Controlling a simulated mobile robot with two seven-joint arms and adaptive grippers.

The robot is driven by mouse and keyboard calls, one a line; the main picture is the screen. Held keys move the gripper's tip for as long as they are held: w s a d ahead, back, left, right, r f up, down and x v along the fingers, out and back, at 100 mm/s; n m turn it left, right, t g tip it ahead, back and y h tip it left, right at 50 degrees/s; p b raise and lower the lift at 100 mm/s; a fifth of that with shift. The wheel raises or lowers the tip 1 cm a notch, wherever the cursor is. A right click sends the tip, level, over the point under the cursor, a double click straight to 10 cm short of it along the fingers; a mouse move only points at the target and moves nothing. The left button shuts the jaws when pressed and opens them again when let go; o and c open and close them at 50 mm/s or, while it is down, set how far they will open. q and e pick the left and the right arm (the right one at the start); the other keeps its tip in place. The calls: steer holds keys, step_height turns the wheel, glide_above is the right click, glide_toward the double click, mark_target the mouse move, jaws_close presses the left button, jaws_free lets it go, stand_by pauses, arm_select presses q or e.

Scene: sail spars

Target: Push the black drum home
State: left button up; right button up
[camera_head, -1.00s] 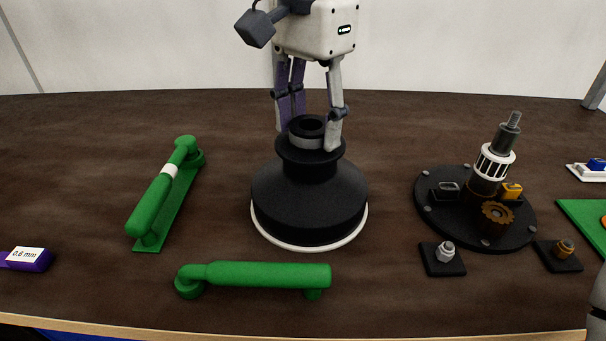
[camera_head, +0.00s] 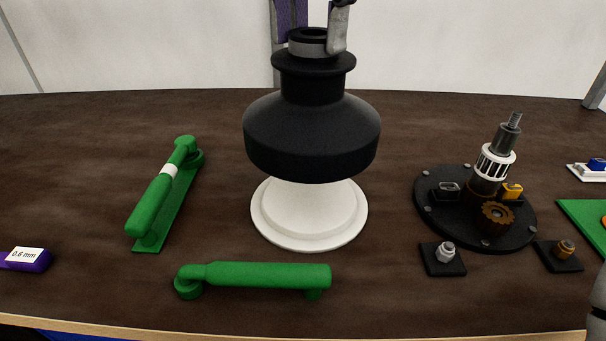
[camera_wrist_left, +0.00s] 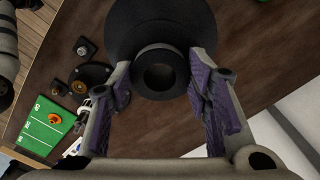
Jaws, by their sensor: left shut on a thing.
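The black drum (camera_head: 312,130) is in the air above a white round base (camera_head: 308,222) on the table, with a gap between its underside and the base's rim. Its neck and collar point up. My left gripper (camera_head: 313,40) is shut on the neck at the top, one finger on each side. In the left wrist view the drum (camera_wrist_left: 160,22) shows from above with its round hole between the purple-padded fingers (camera_wrist_left: 160,68). The drum's underside is hidden.
A green handle (camera_head: 165,195) on a plate stands left, and another green handle (camera_head: 265,275) lies in front of the base. A black round plate (camera_head: 430,200) with an upright shaft and gear stands right. Small black blocks (camera_head: 442,259) (camera_head: 559,258) sit before it.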

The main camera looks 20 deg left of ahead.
arm_select(q)
step_height(320, 180, up, 7)
stand_by(0.4)
steer(key=shift+s, duration=0.1)
stand_by(1.5)
